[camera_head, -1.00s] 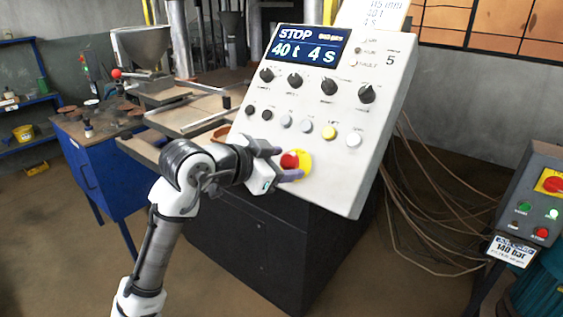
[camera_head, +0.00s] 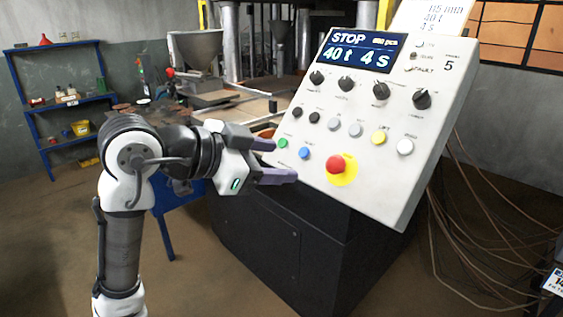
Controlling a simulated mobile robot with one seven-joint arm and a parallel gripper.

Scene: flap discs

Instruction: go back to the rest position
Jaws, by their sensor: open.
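My gripper (camera_head: 272,161) is open and empty, with its two purple-grey fingers apart. It hangs in front of the lower left of the white control panel (camera_head: 375,205). The red emergency stop button (camera_head: 336,164) on its yellow disc lies to the right of the fingertips, with a gap between them in the picture. A green button (camera_head: 283,143) and a blue button (camera_head: 305,153) show close to the fingers. The panel display (camera_head: 352,52) reads STOP, 40 t, 4 s. My arm is bent, with the forearm pointing right.
The panel stands on a dark cabinet (camera_head: 262,235). Behind are a metal hopper (camera_head: 195,48) and a worktable. A blue shelf (camera_head: 45,120) stands against the left wall. Loose cables (camera_head: 470,210) hang at the right. The floor at lower left is clear.

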